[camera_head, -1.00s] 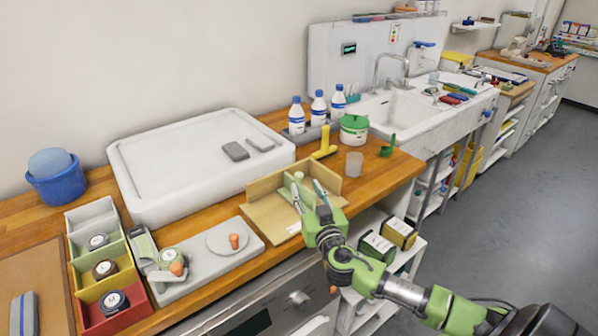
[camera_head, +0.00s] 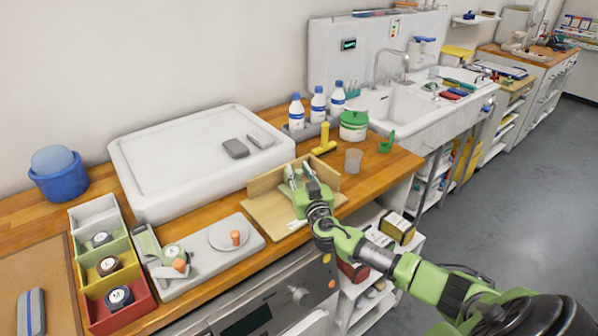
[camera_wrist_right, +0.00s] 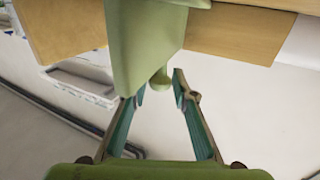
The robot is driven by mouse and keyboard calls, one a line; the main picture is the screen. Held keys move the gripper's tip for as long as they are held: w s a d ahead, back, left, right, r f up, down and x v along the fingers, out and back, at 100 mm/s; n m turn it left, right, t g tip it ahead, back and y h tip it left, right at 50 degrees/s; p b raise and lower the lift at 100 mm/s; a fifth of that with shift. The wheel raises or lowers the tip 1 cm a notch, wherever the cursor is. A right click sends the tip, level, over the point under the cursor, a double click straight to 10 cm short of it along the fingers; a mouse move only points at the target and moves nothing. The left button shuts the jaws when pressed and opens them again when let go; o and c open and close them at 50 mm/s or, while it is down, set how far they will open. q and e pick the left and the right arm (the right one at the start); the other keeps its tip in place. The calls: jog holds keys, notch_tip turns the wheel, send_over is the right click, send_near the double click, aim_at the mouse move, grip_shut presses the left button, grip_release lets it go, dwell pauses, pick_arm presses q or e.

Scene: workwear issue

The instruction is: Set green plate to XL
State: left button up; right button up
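The green plate (camera_wrist_right: 143,35) stands upright against the wooden corner board (camera_head: 268,212), with a small round knob (camera_wrist_right: 158,79) at its near edge. In the head view my right gripper covers most of the plate. My right gripper (camera_head: 300,170) reaches in over the board from the front right. In the right wrist view its two fingers (camera_wrist_right: 160,88) are apart, with the knob at the gap between their tips. I cannot tell whether they touch it. Size marks are not readable. My left gripper is not in view.
A yellow-handled tool (camera_head: 325,140), a clear cup (camera_head: 353,161) and a green-lidded tub (camera_head: 354,124) stand behind the board. A grey tray with a round disc (camera_head: 222,234) lies to its left. A large white basin block (camera_head: 190,150) is behind.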

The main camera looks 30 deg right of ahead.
grip_shut()
jog(key=shift+a+f+b, duration=0.15)
jog(key=shift+a+b, duration=0.2)
jog(key=a+b, duration=0.1)
jog(key=a, duration=0.2)
jog(key=a+b, duration=0.1)
jog(key=a, duration=0.2)
jog(key=a+b, duration=0.2)
jog(key=a, duration=0.1)
jog(key=shift+s, duration=0.4)
jog(key=shift+a, duration=0.25)
jog(key=o, duration=0.5)
grip_release()
